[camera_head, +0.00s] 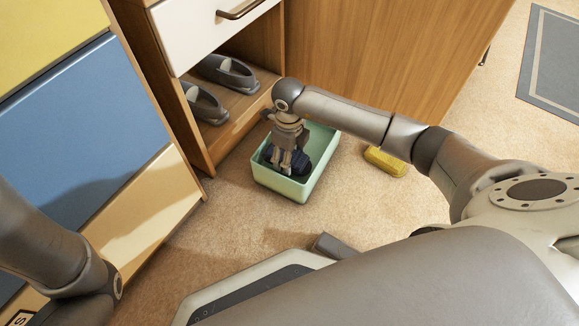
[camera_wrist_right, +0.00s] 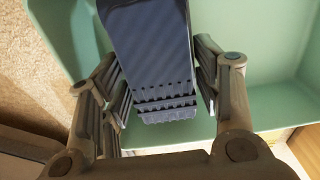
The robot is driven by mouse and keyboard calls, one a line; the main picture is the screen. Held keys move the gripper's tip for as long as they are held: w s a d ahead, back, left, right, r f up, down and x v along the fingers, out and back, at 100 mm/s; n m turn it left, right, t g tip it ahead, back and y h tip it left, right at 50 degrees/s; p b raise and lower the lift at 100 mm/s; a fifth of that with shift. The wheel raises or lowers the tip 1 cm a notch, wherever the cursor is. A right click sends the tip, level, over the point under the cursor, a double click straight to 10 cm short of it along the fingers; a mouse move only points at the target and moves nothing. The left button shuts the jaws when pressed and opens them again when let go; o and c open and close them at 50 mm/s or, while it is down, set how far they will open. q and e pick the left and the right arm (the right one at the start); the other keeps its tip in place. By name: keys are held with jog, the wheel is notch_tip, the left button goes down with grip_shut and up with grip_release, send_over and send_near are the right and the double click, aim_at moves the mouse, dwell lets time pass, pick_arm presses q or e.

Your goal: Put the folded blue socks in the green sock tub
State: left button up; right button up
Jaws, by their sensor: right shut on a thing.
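The green sock tub (camera_head: 296,190) stands on the carpet in front of the wooden cabinet in the head view. My right gripper (camera_head: 287,167) points down into it. It is shut on the folded blue socks (camera_head: 301,164), which are inside the tub's walls. In the right wrist view the blue socks (camera_wrist_right: 150,45) sit between the fingers of my right gripper (camera_wrist_right: 160,92), with the green tub (camera_wrist_right: 265,30) around and beneath. I cannot tell whether the socks touch the tub's floor. My left arm shows at the lower left of the head view, but its gripper is out of view.
Grey shoes (camera_head: 228,74) lie on the cabinet's open lower shelf (camera_head: 250,98), behind the tub. A yellow object (camera_head: 386,162) lies on the carpet right of the tub. A blue-and-yellow drawer unit (camera_head: 85,115) stands at the left. A grey mat (camera_head: 553,65) lies far right.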

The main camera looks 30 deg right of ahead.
jog(key=shift+f+b, duration=1.45)
jog(key=shift+f, duration=0.55)
jog(key=shift+r, duration=0.15)
jog(key=o, duration=0.7)
notch_tip(320, 180, up, 12)
jog(key=p, duration=0.9)
